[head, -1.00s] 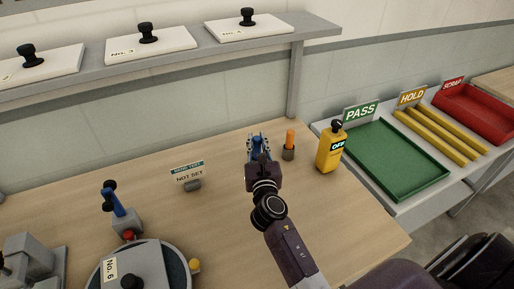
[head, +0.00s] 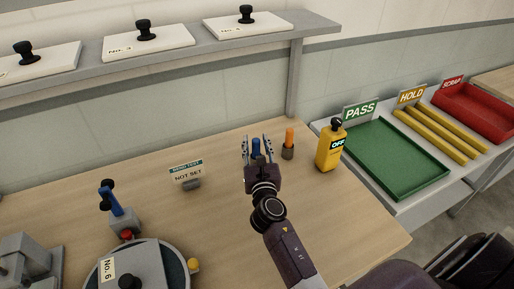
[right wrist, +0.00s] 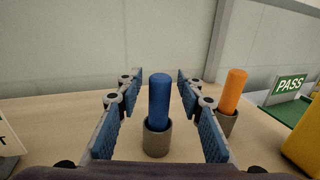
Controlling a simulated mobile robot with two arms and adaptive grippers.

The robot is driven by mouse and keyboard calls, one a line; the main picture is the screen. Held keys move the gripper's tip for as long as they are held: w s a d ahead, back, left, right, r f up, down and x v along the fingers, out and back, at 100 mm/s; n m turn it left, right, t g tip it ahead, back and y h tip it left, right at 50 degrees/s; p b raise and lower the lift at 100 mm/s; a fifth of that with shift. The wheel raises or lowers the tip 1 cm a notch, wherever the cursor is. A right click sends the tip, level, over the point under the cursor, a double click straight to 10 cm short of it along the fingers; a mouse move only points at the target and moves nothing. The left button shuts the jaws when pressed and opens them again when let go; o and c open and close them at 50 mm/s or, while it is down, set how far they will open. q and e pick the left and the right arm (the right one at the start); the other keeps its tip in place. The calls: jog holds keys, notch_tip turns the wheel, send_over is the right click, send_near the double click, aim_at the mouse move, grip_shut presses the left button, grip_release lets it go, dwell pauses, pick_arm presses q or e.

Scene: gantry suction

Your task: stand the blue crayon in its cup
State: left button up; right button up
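The blue crayon (right wrist: 160,100) stands upright in a grey cup (right wrist: 156,138) on the table, seen in the right wrist view. In the head view the blue crayon (head: 255,147) shows between the fingers of my right gripper (head: 257,148); its cup is mostly hidden there. My right gripper is open, with its blue-padded fingers (right wrist: 159,125) on either side of the crayon and a gap on both sides. My left gripper is not in view.
An orange crayon (right wrist: 234,92) stands in a second grey cup (right wrist: 224,122) just right of my right gripper. A yellow device (head: 330,150) reading "OFF" is farther right. A "NOT SET" sign (head: 188,174) stands to the left. Table between is clear.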

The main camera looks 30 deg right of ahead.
jog(key=b+v, duration=0.2)
jog(key=v, duration=1)
